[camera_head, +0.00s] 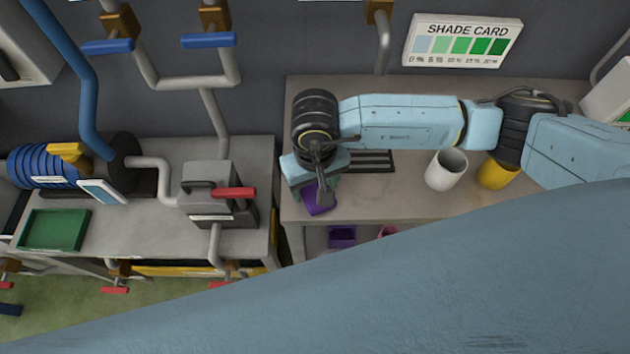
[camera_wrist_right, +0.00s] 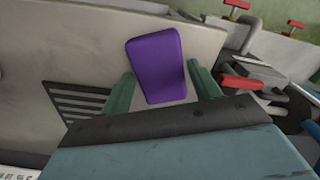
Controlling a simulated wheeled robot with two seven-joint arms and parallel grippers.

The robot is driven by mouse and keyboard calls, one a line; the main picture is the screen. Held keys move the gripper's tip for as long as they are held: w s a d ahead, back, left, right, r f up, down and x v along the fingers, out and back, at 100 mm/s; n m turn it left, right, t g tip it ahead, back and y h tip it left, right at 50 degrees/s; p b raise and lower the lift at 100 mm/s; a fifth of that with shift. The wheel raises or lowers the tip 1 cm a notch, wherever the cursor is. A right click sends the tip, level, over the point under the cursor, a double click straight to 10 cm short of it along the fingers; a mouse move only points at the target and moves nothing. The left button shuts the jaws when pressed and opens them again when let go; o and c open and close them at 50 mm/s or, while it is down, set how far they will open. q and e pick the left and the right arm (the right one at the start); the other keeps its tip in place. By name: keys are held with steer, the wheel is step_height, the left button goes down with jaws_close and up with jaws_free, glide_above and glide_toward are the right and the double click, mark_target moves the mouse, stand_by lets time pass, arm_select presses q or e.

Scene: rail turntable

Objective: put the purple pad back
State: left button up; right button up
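The purple pad (camera_head: 321,199) is at the front left corner of the worktop, just beyond my right gripper (camera_head: 311,186). In the right wrist view the purple pad (camera_wrist_right: 155,62) shows whole between and ahead of the two green fingers (camera_wrist_right: 161,74). The fingers stand apart, with a visible gap on each side of the pad, so the gripper is open around or just behind it. In the head view the gripper body hides part of the pad. A purple bin (camera_head: 342,237) is on the lower level under the worktop. My left gripper is not in view.
On the worktop (camera_head: 400,205) are a dark slotted grille (camera_head: 375,161), a white cup (camera_head: 446,170) and a yellow cup (camera_head: 497,174). A pink object (camera_head: 387,231) is below. A shade card (camera_head: 463,41) hangs behind. A bench with a red-handled device (camera_head: 212,196) stands left, across a gap.

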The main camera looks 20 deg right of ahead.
mark_target(315, 188)
steer(key=shift+o, duration=0.9)
step_height(315, 188, up, 12)
steer(key=shift+b, duration=0.4)
